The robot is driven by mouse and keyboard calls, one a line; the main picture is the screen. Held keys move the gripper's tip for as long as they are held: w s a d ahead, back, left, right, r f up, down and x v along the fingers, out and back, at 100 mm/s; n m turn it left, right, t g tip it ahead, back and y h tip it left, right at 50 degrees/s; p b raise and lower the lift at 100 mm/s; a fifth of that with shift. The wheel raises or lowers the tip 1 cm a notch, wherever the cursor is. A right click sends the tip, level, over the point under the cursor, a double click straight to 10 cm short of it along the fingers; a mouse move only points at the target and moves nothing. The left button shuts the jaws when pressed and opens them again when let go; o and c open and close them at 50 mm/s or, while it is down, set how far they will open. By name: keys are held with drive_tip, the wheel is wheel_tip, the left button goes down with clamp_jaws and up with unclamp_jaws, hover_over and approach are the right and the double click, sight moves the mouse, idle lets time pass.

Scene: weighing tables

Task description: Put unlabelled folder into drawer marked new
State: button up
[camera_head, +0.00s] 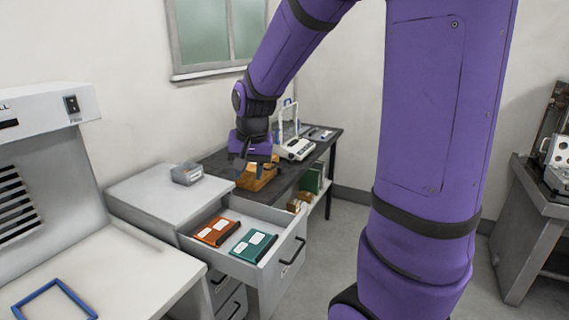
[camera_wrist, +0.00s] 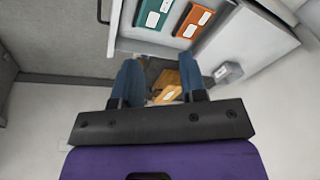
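An orange-tan folder-like object (camera_head: 262,182) lies on the dark table; in the wrist view it (camera_wrist: 164,84) shows a pale patch and lies beyond and between my fingers. My gripper (camera_head: 252,170) is just above it, pointing down. In the wrist view its two blue fingers (camera_wrist: 160,82) are wide apart, with no visible grip on anything. The pulled-out drawer (camera_head: 286,243) holds a red-orange folder (camera_head: 216,231) and a teal folder (camera_head: 253,245), each with white labels. No drawer marking is readable.
A small grey box (camera_head: 187,174) stands on the white cabinet top (camera_head: 150,196). A balance-like instrument (camera_head: 296,148) stands farther back on the dark table (camera_head: 222,160). A blue frame (camera_head: 54,300) lies on the left bench. The drawer has bare floor beside its folders.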

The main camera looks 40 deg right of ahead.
drive_tip(key=s+a+r+n+t, duration=0.1)
drive_tip(key=s+a+r+n, duration=0.1)
drive_tip(key=s, duration=0.4)
drive_tip(key=s+a+r+n, duration=0.2)
drive_tip(key=s+r+n, duration=0.1)
drive_tip(key=s+r, duration=0.2)
drive_tip(key=s+a+r+n+t, duration=0.1)
drive_tip(key=s+a+r+n, duration=0.1)
drive_tip(key=s, duration=0.7)
drive_tip(key=shift+a+r+t, duration=0.3)
drive_tip(key=shift+a+r, duration=0.1)
drive_tip(key=shift+r, duration=0.4)
